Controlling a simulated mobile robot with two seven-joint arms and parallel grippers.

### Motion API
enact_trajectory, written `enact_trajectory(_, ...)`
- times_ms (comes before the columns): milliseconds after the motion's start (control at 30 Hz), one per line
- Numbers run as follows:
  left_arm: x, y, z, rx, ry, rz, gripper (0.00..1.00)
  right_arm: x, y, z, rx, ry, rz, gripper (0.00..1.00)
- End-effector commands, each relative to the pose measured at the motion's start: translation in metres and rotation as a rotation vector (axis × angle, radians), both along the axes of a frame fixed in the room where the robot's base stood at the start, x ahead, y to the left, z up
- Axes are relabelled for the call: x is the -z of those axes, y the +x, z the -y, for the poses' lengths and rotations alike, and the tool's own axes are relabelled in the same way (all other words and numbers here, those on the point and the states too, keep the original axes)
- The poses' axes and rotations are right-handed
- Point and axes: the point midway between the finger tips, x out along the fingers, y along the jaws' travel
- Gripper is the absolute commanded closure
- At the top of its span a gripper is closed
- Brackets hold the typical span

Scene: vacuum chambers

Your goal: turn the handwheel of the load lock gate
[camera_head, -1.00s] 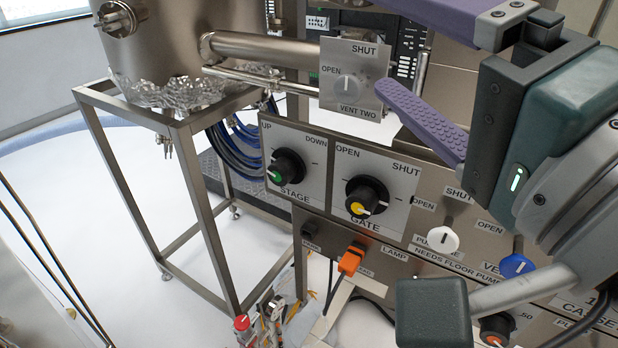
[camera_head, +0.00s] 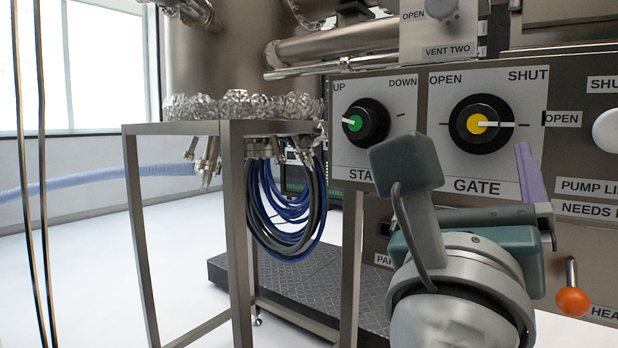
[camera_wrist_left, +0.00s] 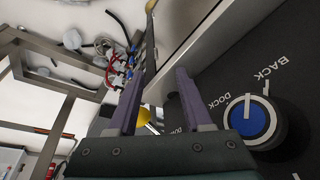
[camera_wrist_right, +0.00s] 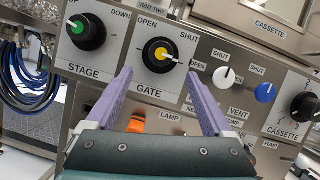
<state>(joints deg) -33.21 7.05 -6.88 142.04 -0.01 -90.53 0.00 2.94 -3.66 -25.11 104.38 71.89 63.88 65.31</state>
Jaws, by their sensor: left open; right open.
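The gate handwheel shows as a round black knob with a yellow centre (camera_head: 482,124), above the label GATE on a steel panel. Its white pointer line points right, toward the mark on the SHUT side. My right gripper (camera_wrist_right: 160,88) is open and empty; in the right wrist view the knob (camera_wrist_right: 158,54) appears beyond and between its purple fingertips. In the head view the right gripper (camera_head: 520,185) is just below the knob, partly hidden by its own wrist. My left gripper (camera_wrist_left: 158,85) is open, beside a blue-centred knob on a dark panel; it is out of the head view.
A green-centred STAGE knob (camera_head: 364,123) sits left of the gate knob. A white knob (camera_head: 607,130) is at the right edge, and an orange ball lever (camera_head: 573,300) is lower right. A steel frame (camera_head: 243,230) and blue hoses (camera_head: 283,205) stand left.

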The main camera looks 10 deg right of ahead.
Motion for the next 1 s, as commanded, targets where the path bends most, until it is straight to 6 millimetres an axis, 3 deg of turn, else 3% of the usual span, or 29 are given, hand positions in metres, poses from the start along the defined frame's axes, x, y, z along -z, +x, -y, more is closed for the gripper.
enact_trajectory(600, -0.009, 0.0, 0.0, 0.001, 0.001, 0.001, 0.5, -0.035, 0.061, 0.06, 0.004, 0.001, 0.001, 0.14)
enact_trajectory(967, -0.009, 0.0, 0.002, -0.006, -0.009, 0.002, 0.5, -0.037, 0.065, 0.064, 0.003, 0.002, 0.001, 0.14)
enact_trajectory(1000, -0.009, 0.0, 0.002, -0.006, -0.009, 0.002, 0.5, -0.037, 0.065, 0.064, 0.003, 0.002, 0.001, 0.19)
